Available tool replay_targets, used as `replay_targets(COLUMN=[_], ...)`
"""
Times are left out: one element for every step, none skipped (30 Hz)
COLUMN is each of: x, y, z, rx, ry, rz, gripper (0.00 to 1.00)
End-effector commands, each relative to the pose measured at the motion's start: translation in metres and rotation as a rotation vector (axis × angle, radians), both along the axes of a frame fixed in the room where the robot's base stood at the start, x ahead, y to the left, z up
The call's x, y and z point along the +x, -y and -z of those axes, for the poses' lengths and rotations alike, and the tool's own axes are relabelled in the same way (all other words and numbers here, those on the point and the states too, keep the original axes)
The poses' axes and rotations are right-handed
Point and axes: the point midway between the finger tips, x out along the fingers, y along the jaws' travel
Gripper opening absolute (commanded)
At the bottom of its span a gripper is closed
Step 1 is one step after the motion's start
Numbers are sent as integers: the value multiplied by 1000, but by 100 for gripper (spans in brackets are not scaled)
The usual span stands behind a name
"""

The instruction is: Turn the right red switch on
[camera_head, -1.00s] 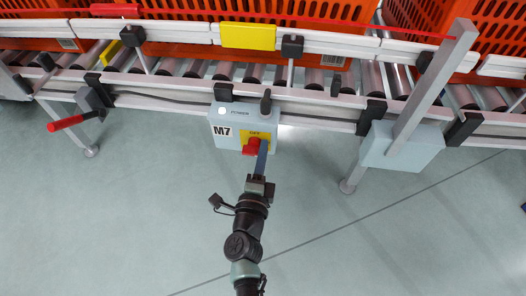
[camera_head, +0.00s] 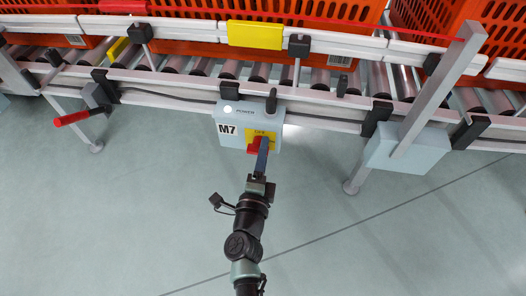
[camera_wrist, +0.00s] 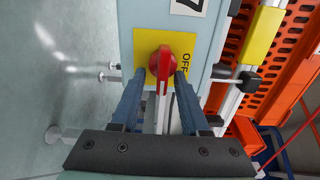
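The red switch (camera_head: 254,145) sits on a yellow plate on the front of a grey-blue M7 control box (camera_head: 232,126) under the conveyor. In the wrist view the red switch (camera_wrist: 163,64) has a round knob and a narrow handle pointing down the picture, with the word OFF on the yellow plate (camera_wrist: 148,40) to its right. My gripper (camera_head: 262,150) is at the switch, partly covering it in the head view. In the wrist view its two blue fingers stand apart, one on each side of the handle, with visible gaps. The gripper is open.
A roller conveyor (camera_head: 195,98) with orange totes (camera_head: 350,10) runs above the box. A support post and a second grey-blue box (camera_head: 425,150) are at the right. A red-handled lever (camera_head: 72,118) is at the left. The floor in front is clear.

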Motion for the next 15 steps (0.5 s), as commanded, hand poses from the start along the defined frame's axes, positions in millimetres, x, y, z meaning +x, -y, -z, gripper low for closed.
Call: replay_targets(x=[0, 0, 0, -1, -2, -5, -7, -11, -17, -22, -27, -35, -42, -49, -57], y=[0, 1, 1, 1, 1, 0, -1, -1, -3, -4, -5, -7, -8, -10, -11], z=[0, -1, -1, -1, -1, -1, -1, -1, -2, -2, -2, -3, -3, -3, -3], rx=[0, 0, 0, 0, 0, 0, 0, 0, -1, 0, 0, -1, 1, -1, 0], ry=[1, 1, 2, 2, 1, 1, 0, -1, -1, -1, -2, -3, -3, -3, -3], rz=[1, 2, 2, 2, 2, 3, 2, 2, 2, 2, 2, 1, 1, 1, 1], gripper=[45, 45, 45, 45, 45, 45, 45, 45, 45, 45, 45, 45, 45, 45, 45])
